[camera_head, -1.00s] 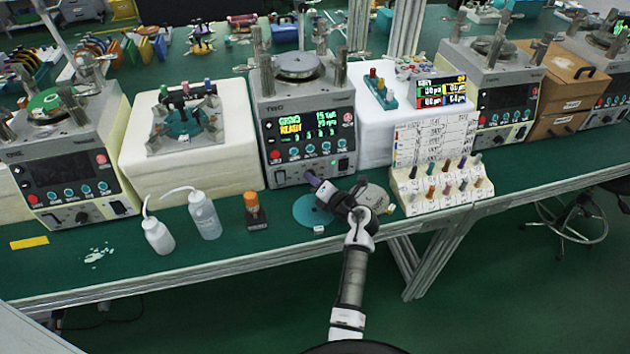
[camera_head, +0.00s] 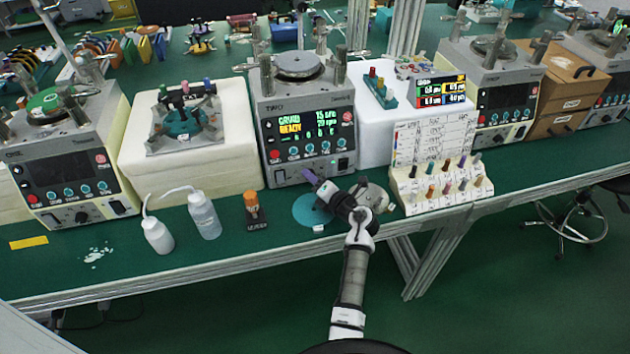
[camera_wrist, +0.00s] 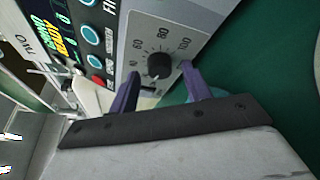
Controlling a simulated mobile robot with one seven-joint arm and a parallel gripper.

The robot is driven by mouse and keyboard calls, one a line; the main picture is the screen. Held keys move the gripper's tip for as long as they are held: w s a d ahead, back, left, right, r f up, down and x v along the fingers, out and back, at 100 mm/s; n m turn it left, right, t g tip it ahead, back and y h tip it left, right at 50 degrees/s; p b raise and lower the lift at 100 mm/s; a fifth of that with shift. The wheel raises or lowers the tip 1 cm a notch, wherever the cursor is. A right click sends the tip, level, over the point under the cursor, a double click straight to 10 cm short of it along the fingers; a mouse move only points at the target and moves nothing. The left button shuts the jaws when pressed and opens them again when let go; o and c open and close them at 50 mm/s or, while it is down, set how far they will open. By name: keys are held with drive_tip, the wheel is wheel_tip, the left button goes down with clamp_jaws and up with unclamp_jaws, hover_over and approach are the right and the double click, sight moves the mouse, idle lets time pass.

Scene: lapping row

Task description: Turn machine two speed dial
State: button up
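Machine two (camera_head: 350,125) is a grey unit marked TWO with a lit green and yellow display, in the middle of the head view. Its speed dial (camera_wrist: 159,65) is a black knob with a white mark on a numbered scale in the wrist view. In the head view my gripper (camera_head: 311,178) is at the lower front of the machine and hides the dial. In the wrist view my gripper's purple fingers (camera_wrist: 160,69) are apart, one on each side of the knob, with gaps visible. I cannot tell how far the tips are from the panel.
A teal disc (camera_head: 312,211) lies on the green bench below my gripper. An orange-capped bottle (camera_head: 252,210) and two white squeeze bottles (camera_head: 205,218) stand to the left. A rack of coloured pegs (camera_head: 440,187) stands to the right.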

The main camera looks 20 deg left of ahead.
drive_tip(key=shift+d, duration=0.1)
drive_tip(key=b+v, duration=0.3)
drive_tip(key=v, duration=0.9)
drive_tip(key=shift+s+d, duration=0.1)
drive_tip(key=shift+s+d+r, duration=0.15)
drive_tip(key=shift+s+d, duration=0.25)
drive_tip(key=shift+d, duration=0.15)
drive_tip(key=shift+d, duration=0.1)
